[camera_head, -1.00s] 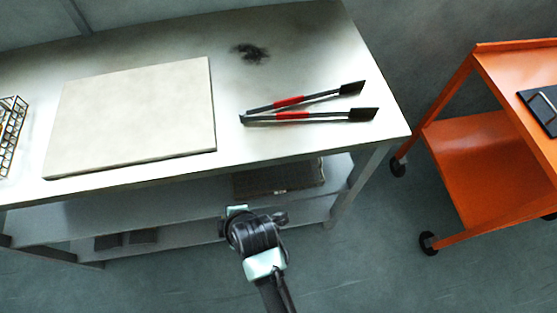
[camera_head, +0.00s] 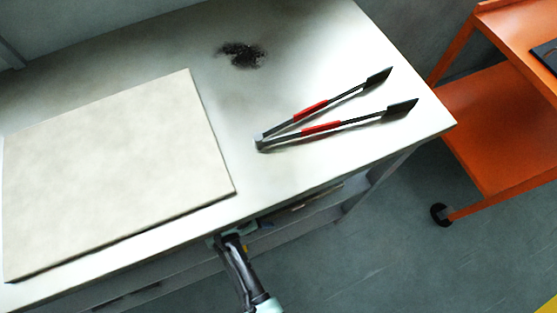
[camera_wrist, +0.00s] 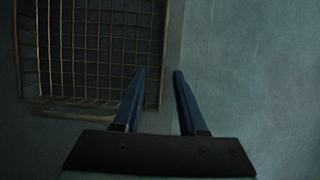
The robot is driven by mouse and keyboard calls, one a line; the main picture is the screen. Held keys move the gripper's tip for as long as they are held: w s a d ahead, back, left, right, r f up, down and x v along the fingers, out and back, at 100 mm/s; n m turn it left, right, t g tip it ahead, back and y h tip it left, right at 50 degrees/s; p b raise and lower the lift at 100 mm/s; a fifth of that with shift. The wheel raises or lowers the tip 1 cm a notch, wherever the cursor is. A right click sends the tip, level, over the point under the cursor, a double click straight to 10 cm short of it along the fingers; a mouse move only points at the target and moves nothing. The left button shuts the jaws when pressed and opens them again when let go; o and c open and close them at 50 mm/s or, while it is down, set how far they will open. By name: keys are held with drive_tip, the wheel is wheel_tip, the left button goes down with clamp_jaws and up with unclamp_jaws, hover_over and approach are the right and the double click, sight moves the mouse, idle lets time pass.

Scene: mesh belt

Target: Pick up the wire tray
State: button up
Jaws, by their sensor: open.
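The wire tray (camera_wrist: 90,50) is a brownish mesh of thin bars in the left half of the wrist view, cut off at the top. Its near edge has a raised bar, and its right rim runs up between my two fingers in the picture. My gripper (camera_wrist: 159,73) is open with nothing held. The left fingertip overlaps the tray's right part and the right fingertip is just outside the rim; I cannot tell their height over it. In the head view my arm reaches under the table's front edge, which hides the fingers and most of the lower shelf.
The table (camera_head: 330,40) holds a pale board (camera_head: 110,170), red-handled tongs (camera_head: 320,127) and a dark stain. An orange cart (camera_head: 500,130) stands at the right with floor between. The tabletop edge overhangs the shelf. Plain grey surface lies right of the tray in the wrist view.

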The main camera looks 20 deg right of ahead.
sight(307, 201)
drive_tip(key=d, duration=0.7)
drive_tip(key=shift+b, duration=0.3)
drive_tip(key=d, duration=0.5)
drive_tip(key=shift+w+f, duration=0.1)
drive_tip(key=shift+w, duration=0.05)
drive_tip(key=shift+f+b, duration=0.45)
drive_tip(key=shift+f, duration=0.1)
clamp_jaws()
